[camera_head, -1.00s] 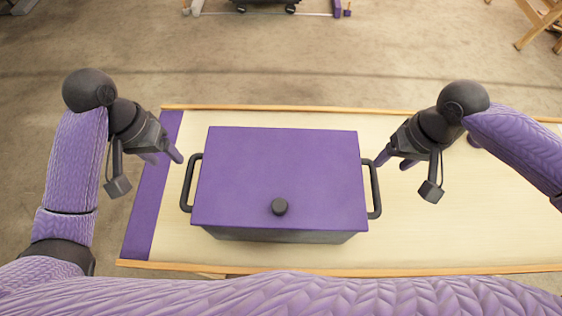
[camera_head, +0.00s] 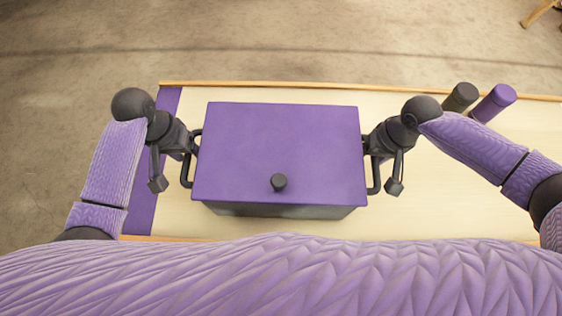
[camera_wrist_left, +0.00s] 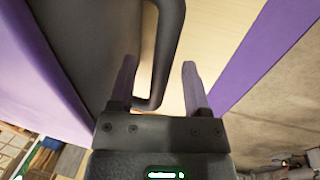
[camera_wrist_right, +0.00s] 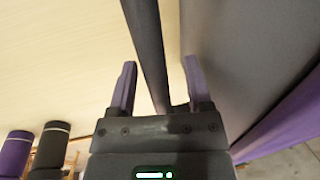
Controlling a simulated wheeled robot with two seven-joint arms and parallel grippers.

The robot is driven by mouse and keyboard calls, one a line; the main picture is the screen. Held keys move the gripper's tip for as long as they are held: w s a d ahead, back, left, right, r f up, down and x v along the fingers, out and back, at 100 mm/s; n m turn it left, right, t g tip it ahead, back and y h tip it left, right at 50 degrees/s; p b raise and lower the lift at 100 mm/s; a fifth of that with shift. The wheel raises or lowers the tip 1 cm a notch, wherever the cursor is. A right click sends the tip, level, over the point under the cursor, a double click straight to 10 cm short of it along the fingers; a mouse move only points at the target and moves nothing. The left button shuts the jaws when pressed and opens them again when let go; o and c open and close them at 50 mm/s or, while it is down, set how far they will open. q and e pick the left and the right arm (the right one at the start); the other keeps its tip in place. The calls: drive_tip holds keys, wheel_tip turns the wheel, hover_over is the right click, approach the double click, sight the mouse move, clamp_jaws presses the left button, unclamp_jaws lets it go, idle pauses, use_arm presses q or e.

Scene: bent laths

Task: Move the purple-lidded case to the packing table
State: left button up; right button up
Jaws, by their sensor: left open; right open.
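The case (camera_head: 278,150) with a flat purple lid, a dark knob and dark grey sides sits on a pale table (camera_head: 430,215). It has a dark loop handle at each end. My left gripper (camera_head: 189,152) is open at the left handle (camera_head: 186,168); in the left wrist view the handle (camera_wrist_left: 165,55) lies between its fingers (camera_wrist_left: 158,85). My right gripper (camera_head: 370,150) is open at the right handle (camera_head: 375,178); in the right wrist view the handle bar (camera_wrist_right: 148,50) lies between its fingers (camera_wrist_right: 160,88). Neither gripper is closed on a handle.
A purple cylinder (camera_head: 494,102) and a dark cylinder (camera_head: 461,97) stand at the table's far right, behind my right arm. A purple strip (camera_head: 140,215) marks the table's left end. The table around the case's right side is clear.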

use_arm(q)
drive_tip(key=shift+f, duration=0.3)
use_arm(e)
drive_tip(key=shift+f, duration=0.25)
use_arm(q)
clamp_jaws()
use_arm(e)
drive_tip(key=c, duration=0.9)
clamp_jaws()
